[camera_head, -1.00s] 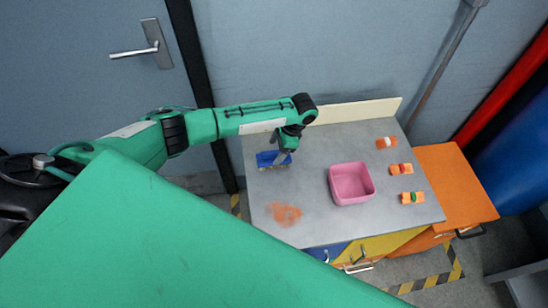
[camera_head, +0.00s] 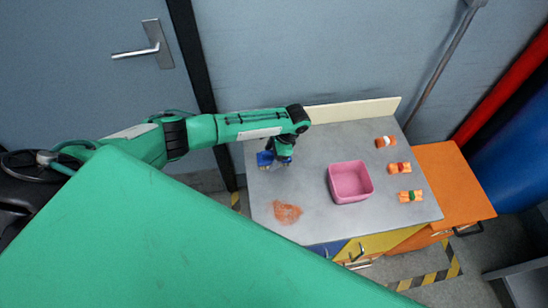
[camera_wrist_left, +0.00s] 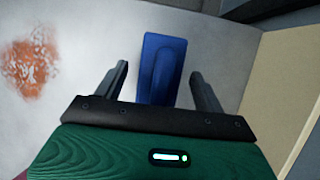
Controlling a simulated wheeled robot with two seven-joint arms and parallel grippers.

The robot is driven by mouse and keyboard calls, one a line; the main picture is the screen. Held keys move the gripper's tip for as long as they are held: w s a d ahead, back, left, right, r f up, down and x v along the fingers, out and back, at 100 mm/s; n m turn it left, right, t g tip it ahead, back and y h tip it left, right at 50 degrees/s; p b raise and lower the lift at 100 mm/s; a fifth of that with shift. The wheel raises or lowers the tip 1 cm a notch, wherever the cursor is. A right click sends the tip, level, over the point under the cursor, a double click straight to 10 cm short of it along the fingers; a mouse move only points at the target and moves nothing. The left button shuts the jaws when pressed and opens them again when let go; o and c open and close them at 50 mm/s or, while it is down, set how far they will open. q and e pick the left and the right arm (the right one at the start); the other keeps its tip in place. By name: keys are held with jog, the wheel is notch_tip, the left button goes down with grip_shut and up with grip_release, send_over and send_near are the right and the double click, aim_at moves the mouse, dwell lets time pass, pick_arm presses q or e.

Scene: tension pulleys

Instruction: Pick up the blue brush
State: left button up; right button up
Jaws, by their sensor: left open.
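The blue brush (camera_head: 264,158) lies on the grey tabletop near its back left, partly hidden by my left gripper in the head view. In the left wrist view the blue brush (camera_wrist_left: 162,70) lies between the two fingers, with visible space on both sides of it. My left gripper (camera_head: 282,158) is open and empty, pointing down over the brush; its fingers also show in the left wrist view (camera_wrist_left: 160,78). I cannot tell the exact height of the fingertips above the table. My right gripper is not in view.
A pink bin (camera_head: 350,183) stands mid-table. Several small orange pieces (camera_head: 399,168) lie along the right side. An orange-brown stain (camera_head: 287,212) marks the front left of the grey table (camera_head: 315,220). A cream ledge (camera_head: 350,110) and wall close off the back.

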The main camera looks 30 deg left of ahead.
pick_arm(q)
jog(key=c, duration=1.1)
jog(key=shift+c, duration=0.2)
jog(key=shift+r, duration=0.25)
notch_tip(320, 180, up, 20)
jog(key=shift+b, duration=0.45)
